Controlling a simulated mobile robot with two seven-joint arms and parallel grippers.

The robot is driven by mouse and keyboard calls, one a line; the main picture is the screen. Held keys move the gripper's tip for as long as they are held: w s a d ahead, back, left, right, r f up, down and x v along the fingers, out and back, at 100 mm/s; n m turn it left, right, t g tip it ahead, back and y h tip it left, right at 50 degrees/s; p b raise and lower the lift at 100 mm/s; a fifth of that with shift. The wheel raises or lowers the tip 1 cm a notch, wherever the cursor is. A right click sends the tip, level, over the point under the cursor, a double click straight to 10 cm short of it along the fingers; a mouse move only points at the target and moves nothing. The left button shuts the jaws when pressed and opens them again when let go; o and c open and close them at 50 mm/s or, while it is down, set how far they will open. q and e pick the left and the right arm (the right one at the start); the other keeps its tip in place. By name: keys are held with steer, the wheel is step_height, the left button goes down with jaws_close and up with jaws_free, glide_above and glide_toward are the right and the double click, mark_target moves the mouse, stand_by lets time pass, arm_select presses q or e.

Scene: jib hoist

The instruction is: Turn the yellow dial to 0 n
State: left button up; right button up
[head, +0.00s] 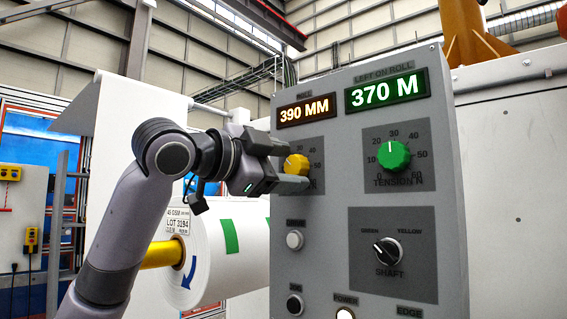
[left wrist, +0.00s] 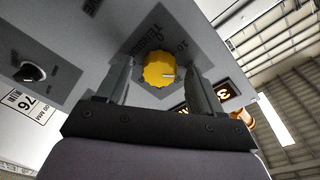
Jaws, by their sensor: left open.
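The yellow dial (head: 296,165) sits on the grey control panel (head: 340,215), below the amber 390 MM display, above the label TENSION N. Its white mark points to the upper left in the head view; the exact reading is unclear because the low numbers are hidden behind my gripper. In the left wrist view the dial (left wrist: 157,70) lies between the two fingers, with its white mark to the right. My left gripper (head: 290,166) is open, one finger above and one below the dial. Contact with the dial cannot be seen. My right gripper is not in view.
A green dial (head: 393,155) sits to the right, under the green 370 M display (head: 385,91). A black shaft selector (head: 388,252) and a white button (head: 294,240) are lower on the panel. A white roll (head: 215,250) stands behind my arm, left of the panel.

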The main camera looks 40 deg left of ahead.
arm_select(q)
steer(key=c, duration=1.1)
steer(key=shift+o, duration=0.2)
steer(key=shift+f, duration=0.1)
steer(key=n, duration=0.5)
steer(key=shift+d+f, duration=0.1)
steer(key=n+b, duration=0.1)
steer(key=n, duration=0.2)
steer(key=shift+n+t, duration=0.4)
steer(key=n, duration=0.5)
steer(key=shift+d+n+y+b, duration=0.15)
steer(key=shift+n+y+b, duration=0.25)
steer(key=shift+n+t+y+b, duration=0.3)
steer(key=shift+n+y+b, duration=0.1)
steer(key=shift+n, duration=1.7)
